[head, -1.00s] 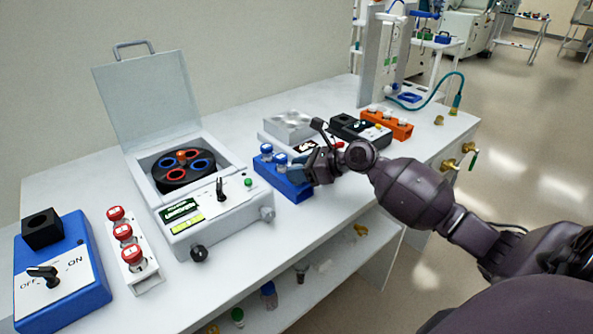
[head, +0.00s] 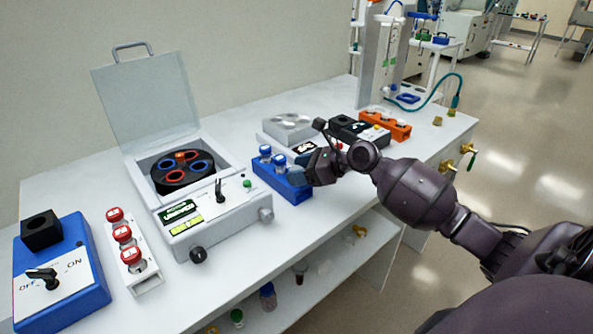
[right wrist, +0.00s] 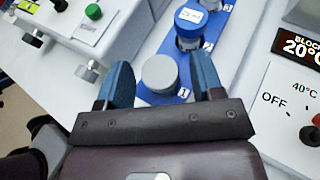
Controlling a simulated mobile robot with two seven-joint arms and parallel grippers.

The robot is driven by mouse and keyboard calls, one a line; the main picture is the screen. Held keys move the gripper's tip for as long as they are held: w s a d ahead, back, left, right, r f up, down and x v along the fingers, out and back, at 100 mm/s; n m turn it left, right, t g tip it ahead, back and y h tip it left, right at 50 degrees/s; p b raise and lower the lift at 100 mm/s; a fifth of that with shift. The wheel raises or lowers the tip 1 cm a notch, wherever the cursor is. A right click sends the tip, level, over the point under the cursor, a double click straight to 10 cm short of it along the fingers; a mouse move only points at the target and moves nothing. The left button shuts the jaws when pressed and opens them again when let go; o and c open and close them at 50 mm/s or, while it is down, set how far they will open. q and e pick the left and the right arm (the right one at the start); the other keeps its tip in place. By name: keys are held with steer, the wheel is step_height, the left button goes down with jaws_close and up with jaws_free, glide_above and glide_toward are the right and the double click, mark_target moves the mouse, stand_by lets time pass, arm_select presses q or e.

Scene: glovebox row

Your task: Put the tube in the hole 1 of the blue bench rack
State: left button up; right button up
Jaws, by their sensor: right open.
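The blue bench rack (head: 287,191) stands on the white bench, right of the centrifuge. A grey-capped tube (right wrist: 160,73) is at the hole marked 1, at the rack's near end in the right wrist view; its body is hidden under the cap. A blue-capped tube (right wrist: 190,20) stands at the hole marked 2, and another blue-capped tube (head: 265,150) stands farther along. My right gripper (right wrist: 161,82) is open, with one blue finger on each side of the grey cap; the head view shows it at the rack's right end (head: 303,172). My left gripper is out of view.
An open centrifuge (head: 205,215) stands left of the rack. A heating block (head: 289,127) and an orange rack (head: 385,122) stand behind and to the right. A white rack of red-capped tubes (head: 148,286) and a blue switch box (head: 85,265) are at left.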

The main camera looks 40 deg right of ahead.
steer(key=p+v, duration=0.1)
steer(key=v, duration=1)
steer(key=shift+p, duration=0.35)
